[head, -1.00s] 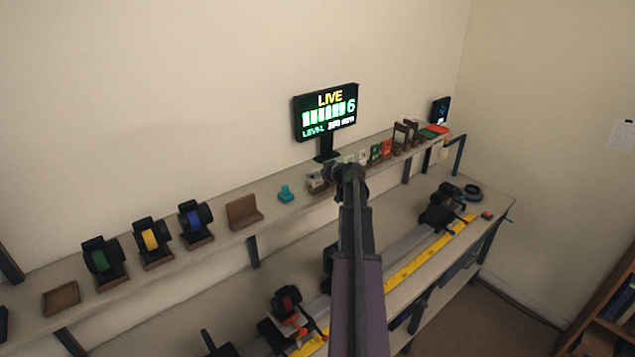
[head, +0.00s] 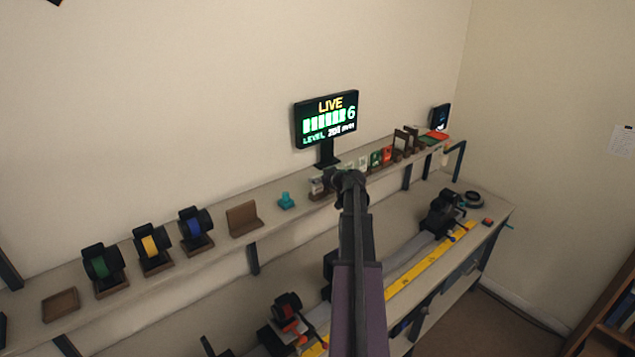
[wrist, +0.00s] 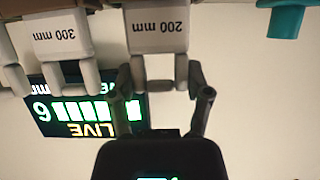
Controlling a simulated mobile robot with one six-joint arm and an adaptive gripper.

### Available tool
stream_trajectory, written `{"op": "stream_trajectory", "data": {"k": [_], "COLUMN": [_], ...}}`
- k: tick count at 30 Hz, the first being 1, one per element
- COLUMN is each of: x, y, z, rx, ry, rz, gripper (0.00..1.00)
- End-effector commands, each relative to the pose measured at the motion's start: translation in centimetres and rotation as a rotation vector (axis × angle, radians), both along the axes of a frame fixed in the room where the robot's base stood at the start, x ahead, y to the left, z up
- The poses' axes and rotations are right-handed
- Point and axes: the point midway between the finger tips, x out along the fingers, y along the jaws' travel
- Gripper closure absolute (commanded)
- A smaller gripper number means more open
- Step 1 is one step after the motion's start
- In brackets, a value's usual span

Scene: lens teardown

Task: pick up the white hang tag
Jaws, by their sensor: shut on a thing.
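In the wrist view, which looks upside down, a white piece marked "200 mm" (wrist: 160,40) stands out from a brown wooden part. My gripper (wrist: 166,84) has a finger on each side of its narrower end and is shut on it. A similar white piece marked "300 mm" (wrist: 62,38) is beside it on the left, outside the fingers. I cannot tell for sure which white piece is the hang tag. In the head view my gripper (head: 346,180) is at the shelf, and my arm hides the fingertips and the grip.
A teal object (head: 286,201) stands on the shelf (head: 218,246) left of my gripper. A lit display (head: 326,119) rises behind it. Red and green cards (head: 387,155) and brown frames (head: 402,143) stand to the right. A small pale thing (head: 445,148) hangs at the shelf's right end.

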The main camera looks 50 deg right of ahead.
Motion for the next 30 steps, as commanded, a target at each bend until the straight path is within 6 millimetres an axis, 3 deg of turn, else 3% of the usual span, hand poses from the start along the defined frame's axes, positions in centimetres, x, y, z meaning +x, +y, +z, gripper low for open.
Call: {"op": "stream_trajectory", "data": {"k": [17, 30], "x": [0.0, -10.4], "y": [0.0, -0.1], "z": [4.0, 4.5], "rx": [0.001, 0.001], "ry": [0.000, -0.001], "rz": [-0.001, -0.004], "gripper": [0.69, 0.69]}}
